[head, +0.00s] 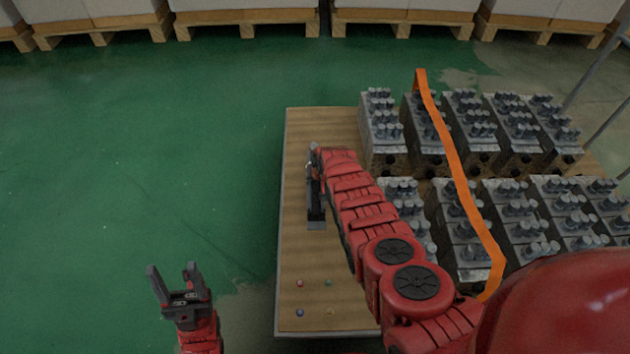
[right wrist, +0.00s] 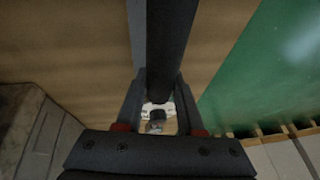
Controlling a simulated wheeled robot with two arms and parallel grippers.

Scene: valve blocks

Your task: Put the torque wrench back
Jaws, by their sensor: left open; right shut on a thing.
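The torque wrench (right wrist: 172,45) is a dark bar between the fingers of my right gripper (right wrist: 157,85) in the right wrist view. A silver part (right wrist: 156,115) shows between the finger bases. In the head view my right gripper (head: 315,180) is over the left part of the wooden table top, and the dark wrench (head: 316,215) points toward the near side. My right gripper is shut on it. I cannot tell whether the wrench touches the table. My left gripper (head: 172,270) is open and empty, left of the table over the green floor.
The wooden table (head: 298,250) carries two rows of grey valve blocks (head: 382,130) on its right. An orange strip (head: 455,165) runs across them. Several small coloured dots (head: 300,283) mark the near left corner. Loaded pallets (head: 245,20) stand behind.

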